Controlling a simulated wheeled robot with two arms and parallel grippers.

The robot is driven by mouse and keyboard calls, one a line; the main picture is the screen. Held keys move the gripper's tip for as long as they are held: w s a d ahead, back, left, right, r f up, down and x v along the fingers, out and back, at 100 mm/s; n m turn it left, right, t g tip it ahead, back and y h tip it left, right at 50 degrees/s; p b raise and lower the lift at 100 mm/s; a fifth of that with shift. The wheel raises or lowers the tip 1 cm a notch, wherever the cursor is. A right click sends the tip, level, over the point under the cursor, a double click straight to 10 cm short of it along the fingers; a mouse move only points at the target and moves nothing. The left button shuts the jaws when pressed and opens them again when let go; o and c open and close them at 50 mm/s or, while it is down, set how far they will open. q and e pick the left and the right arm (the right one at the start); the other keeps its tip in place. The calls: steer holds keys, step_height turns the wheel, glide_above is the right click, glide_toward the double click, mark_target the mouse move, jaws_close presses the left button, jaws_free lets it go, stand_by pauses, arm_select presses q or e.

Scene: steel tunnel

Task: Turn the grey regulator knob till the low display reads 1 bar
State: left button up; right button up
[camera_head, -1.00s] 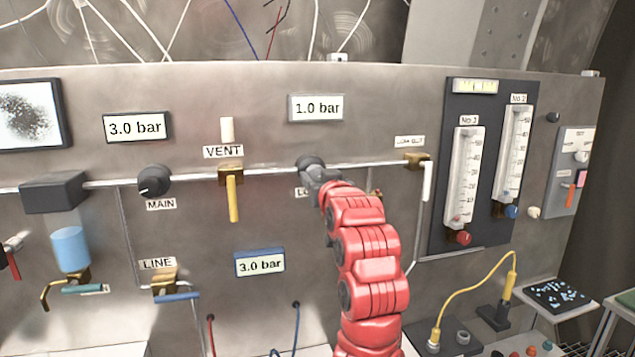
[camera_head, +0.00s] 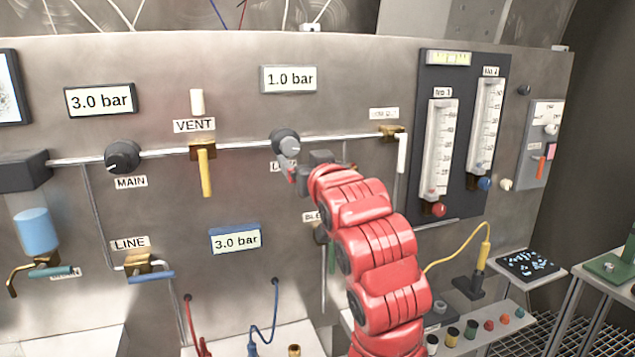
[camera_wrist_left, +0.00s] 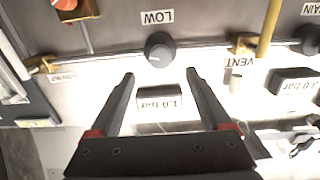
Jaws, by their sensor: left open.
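The regulator knob (camera_head: 287,143) is dark grey and round, on the steel panel's pipe, its label partly hidden in the head view. The wrist view shows the knob (camera_wrist_left: 159,48) upside down with the label LOW (camera_wrist_left: 157,17). The low display (camera_head: 289,79) above it reads 1.0 bar; it also shows inverted in the wrist view (camera_wrist_left: 159,101). My left gripper (camera_head: 297,178) is just below and right of the knob in the head view. In the wrist view my left gripper (camera_wrist_left: 160,76) is open and empty, its fingertips apart from the knob. My right gripper is not in view.
The MAIN knob (camera_head: 122,156) and the yellow VENT lever (camera_head: 205,172) are to the left. A display (camera_head: 100,99) and a blue-framed display (camera_head: 235,240) both read 3.0 bar. Flow tubes (camera_head: 437,150) stand to the right. The red arm hides part of the lower panel.

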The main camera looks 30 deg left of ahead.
arm_select(q)
steer(key=b+v, duration=0.1)
steer(key=v, duration=0.7)
steer(key=shift+s+d, duration=0.2)
steer(key=shift+s, duration=0.05)
